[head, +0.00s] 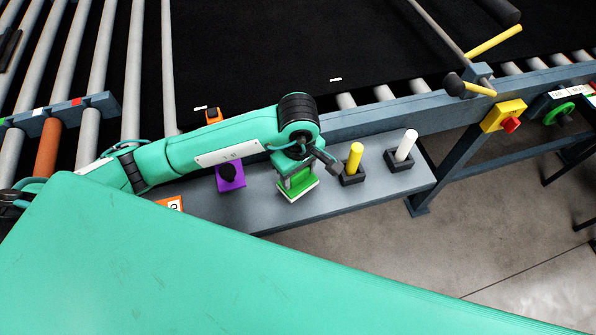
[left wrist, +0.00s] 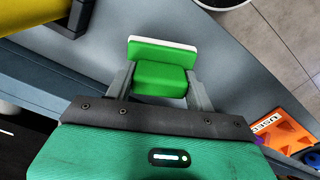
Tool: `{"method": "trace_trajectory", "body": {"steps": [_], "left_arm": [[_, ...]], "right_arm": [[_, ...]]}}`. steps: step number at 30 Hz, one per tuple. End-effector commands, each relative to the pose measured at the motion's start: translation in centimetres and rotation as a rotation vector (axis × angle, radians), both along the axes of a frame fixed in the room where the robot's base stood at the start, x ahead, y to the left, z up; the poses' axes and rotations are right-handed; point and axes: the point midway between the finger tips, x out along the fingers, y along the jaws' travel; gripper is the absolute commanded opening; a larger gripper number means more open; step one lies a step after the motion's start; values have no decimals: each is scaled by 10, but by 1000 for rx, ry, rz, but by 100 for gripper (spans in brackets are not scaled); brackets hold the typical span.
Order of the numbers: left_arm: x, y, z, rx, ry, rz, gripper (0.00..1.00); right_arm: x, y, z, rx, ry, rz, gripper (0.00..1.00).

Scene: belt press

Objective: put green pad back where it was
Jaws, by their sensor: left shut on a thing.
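The green pad (head: 299,187) is a green block with a white plate along one side. My left gripper (head: 294,178) is shut on it, over the grey shelf (head: 375,188) in front of the belt. In the left wrist view the green pad (left wrist: 160,77) sits between the two grey fingers of the left gripper (left wrist: 160,88), its white edge facing away from the palm. I cannot tell whether the pad touches the shelf. My right gripper is not in view.
A yellow post (head: 355,158) and a white post (head: 404,146) stand in black holders to the pad's right. A purple block (head: 230,176) with a black knob is to its left, and an orange labelled item (head: 171,203) beyond. A yellow box with a red button (head: 510,124) is at right.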

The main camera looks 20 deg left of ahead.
Motion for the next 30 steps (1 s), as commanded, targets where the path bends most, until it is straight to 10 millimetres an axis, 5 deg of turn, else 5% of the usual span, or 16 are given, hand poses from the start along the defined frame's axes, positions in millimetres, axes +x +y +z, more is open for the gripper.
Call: {"method": "trace_trajectory", "body": {"steps": [16,17,19,30], "left_arm": [[0,0,-18,0,-2,-2,26],[0,0,-16,0,-1,-2,60],[0,0,-16,-1,-1,-2,74],[0,0,-13,-1,-1,-1,76]], "right_arm": [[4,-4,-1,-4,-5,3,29],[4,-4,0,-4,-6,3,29],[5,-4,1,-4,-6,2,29],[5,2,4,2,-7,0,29]]}}
